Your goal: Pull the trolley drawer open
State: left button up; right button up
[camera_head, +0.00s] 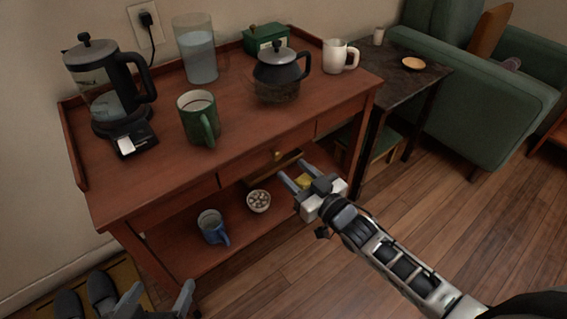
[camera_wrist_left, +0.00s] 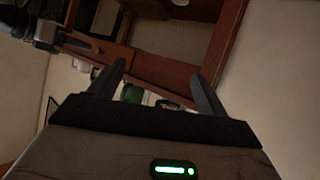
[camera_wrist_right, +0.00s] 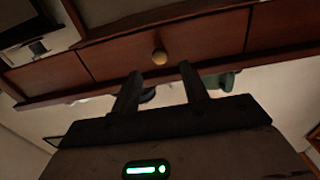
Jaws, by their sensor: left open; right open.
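The wooden trolley (camera_head: 165,185) has a row of drawer fronts under its top. The middle drawer front (camera_wrist_right: 205,42) carries a round brass knob (camera_wrist_right: 159,57), also visible in the head view (camera_head: 277,155). This front looks about flush with its neighbours in the right wrist view. My right gripper (camera_head: 298,176) is open in front of the trolley. In the right wrist view the knob lies just beyond and between its fingertips (camera_wrist_right: 160,73), apart from them. My left gripper (camera_head: 156,292) is open and empty, low at the trolley's front left; its fingers also show in the left wrist view (camera_wrist_left: 157,72).
On top stand a coffee maker (camera_head: 105,90), glass jar (camera_head: 196,50), green mug (camera_head: 198,115), dark pot (camera_head: 277,75), green box (camera_head: 265,38) and white mug (camera_head: 341,56). The lower shelf holds a blue mug (camera_head: 213,228) and bowl (camera_head: 258,201). A dark side table (camera_head: 400,75) stands right.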

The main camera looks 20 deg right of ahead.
aim_at(279, 157)
jog(key=x, duration=0.4)
jog(key=shift+b, duration=0.3)
jog(key=shift+w+a, duration=0.2)
jog(key=shift+w, duration=0.25)
pick_arm(q)
jog(key=shift+w+d+f, duration=0.15)
jog(key=shift+d+f, duration=0.05)
jog(key=shift+f, duration=0.3)
jog(key=shift+w+d+f, duration=0.15)
jog(key=shift+f, duration=0.3)
jog(key=shift+r, duration=0.15)
pick_arm(e)
grip_shut()
